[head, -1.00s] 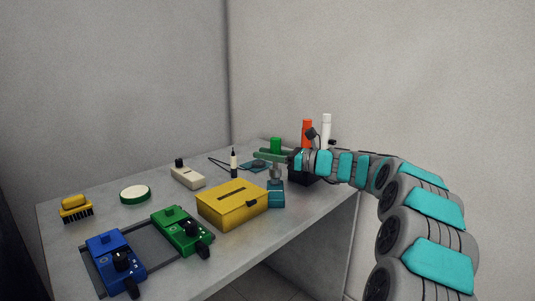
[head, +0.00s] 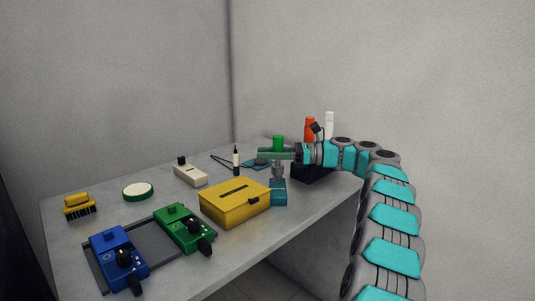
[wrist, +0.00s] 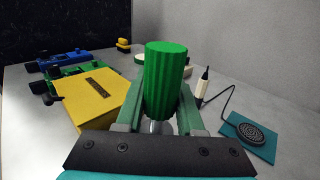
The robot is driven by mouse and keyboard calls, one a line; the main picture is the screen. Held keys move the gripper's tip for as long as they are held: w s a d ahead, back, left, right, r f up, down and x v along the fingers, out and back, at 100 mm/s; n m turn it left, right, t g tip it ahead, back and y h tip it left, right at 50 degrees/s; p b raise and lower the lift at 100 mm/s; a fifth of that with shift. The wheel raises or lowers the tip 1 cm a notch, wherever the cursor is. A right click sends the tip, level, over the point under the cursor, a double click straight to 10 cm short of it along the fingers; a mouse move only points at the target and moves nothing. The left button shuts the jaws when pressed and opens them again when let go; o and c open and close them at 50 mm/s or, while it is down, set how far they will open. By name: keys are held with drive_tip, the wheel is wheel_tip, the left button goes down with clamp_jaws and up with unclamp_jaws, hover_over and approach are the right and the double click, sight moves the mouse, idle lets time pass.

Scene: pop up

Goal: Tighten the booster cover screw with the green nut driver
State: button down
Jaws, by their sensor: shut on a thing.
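The green nut driver has a ridged green handle (head: 278,143), which stands upright and fills the middle of the wrist view (wrist: 167,75). My gripper (head: 274,154) is shut on it, with a jaw on each side of the handle in the wrist view (wrist: 164,98). A grey metal part shows below the jaws. Under it in the head view is a teal block (head: 278,193); I cannot tell whether they touch. A green pedal-like box (head: 178,227) and a blue one (head: 115,250) sit on a dark board. I cannot make out the booster cover screw.
A yellow box (head: 235,208) stands close left of the driver. A soldering iron (head: 236,159), cream device (head: 190,175), green-rimmed disc (head: 138,191) and yellow brush (head: 78,205) lie farther left.

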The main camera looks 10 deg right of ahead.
drive_tip(key=shift+f, duration=0.1)
drive_tip(key=shift+f, duration=0.7)
drive_tip(key=shift+f, duration=0.2)
drive_tip(key=shift+r+t, duration=0.1)
drive_tip(key=shift+t, duration=0.2)
drive_tip(key=shift+w+m+t, duration=0.15)
drive_tip(key=shift+m+t, duration=0.45)
drive_tip(key=shift+r, duration=2.5)
